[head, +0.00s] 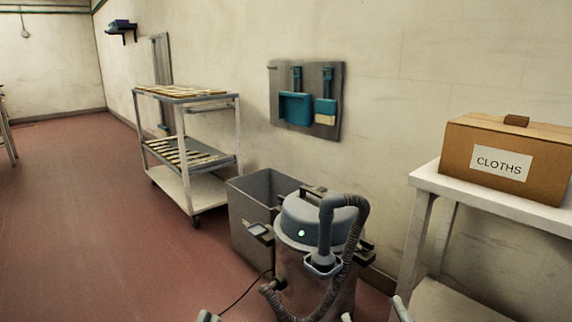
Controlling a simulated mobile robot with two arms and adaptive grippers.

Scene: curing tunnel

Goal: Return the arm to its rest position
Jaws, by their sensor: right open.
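My right gripper (373,315) shows only at the bottom edge, right of centre, as two pale fingertips set apart with nothing seen between them. It is open, in front of the lower right of the vacuum cleaner.
A vacuum cleaner (299,234) with a ribbed hose stands close ahead, its cable trailing left. Behind it are a grey bin (250,215) and a rack trolley (205,189). A white table (430,181) bears a cloths box (455,165). Red floor is clear left.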

